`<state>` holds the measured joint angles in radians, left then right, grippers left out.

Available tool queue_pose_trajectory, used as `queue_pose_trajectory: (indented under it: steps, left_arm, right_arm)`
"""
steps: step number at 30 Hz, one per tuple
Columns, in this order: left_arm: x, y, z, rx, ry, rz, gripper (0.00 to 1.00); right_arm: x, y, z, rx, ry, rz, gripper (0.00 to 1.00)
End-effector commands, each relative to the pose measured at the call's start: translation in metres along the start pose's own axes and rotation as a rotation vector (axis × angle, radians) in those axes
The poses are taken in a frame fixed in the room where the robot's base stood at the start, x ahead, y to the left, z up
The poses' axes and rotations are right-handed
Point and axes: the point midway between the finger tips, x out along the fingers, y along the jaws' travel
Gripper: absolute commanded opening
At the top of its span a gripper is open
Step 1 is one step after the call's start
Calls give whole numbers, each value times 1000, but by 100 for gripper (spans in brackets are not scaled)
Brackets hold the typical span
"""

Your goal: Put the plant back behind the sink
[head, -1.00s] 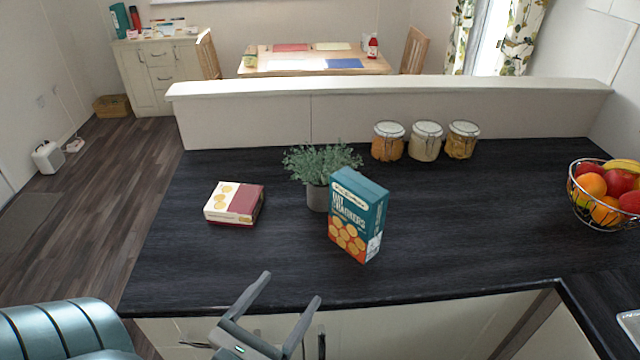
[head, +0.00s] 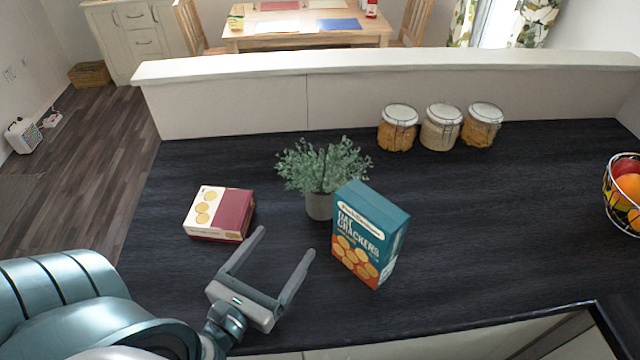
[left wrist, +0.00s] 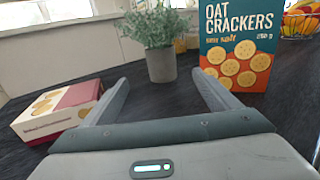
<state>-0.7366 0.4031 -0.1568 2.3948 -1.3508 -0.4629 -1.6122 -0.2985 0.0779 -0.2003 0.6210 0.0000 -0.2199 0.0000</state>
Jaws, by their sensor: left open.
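The plant (head: 322,165) is a bushy green herb in a grey pot (head: 319,206), upright on the dark counter. In the left wrist view the pot (left wrist: 161,64) stands ahead, between and beyond the fingertips. My left gripper (head: 284,242) is open and empty, over the counter in front of the plant and apart from it. The oat crackers box (head: 368,235) stands upright just right of the pot and hides part of its right side. The sink cannot be made out in the views now. My right gripper is not in view.
A low red and cream box (head: 220,213) lies left of the plant. Several lidded jars (head: 440,127) stand at the back by the low wall (head: 400,80). A fruit bowl (head: 622,195) is at the far right. The counter's middle right is clear.

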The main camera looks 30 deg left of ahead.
Motion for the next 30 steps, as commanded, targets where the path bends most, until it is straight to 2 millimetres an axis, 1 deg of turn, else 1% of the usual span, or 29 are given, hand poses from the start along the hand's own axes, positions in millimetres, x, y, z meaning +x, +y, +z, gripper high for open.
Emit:
queue_pose_trajectory:
  steps: [8, 14, 19, 23, 26, 30]
  left_arm:
    - [0, 0, 0, 0, 0, 0, 82]
    - [0, 0, 0, 0, 0, 0, 82]
    - [3, 0, 1, 0, -1, 0, 82]
    - [13, 0, 2, -1, -1, 0, 82]
    - [24, 0, 4, 0, -2, -1, 82]
    - [44, 0, 4, 1, -3, 0, 82]
  right_arm:
    - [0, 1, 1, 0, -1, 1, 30]
    - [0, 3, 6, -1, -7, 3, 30]
    - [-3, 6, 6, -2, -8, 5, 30]
    - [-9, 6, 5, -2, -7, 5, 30]
    - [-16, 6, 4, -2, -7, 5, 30]
    - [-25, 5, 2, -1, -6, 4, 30]
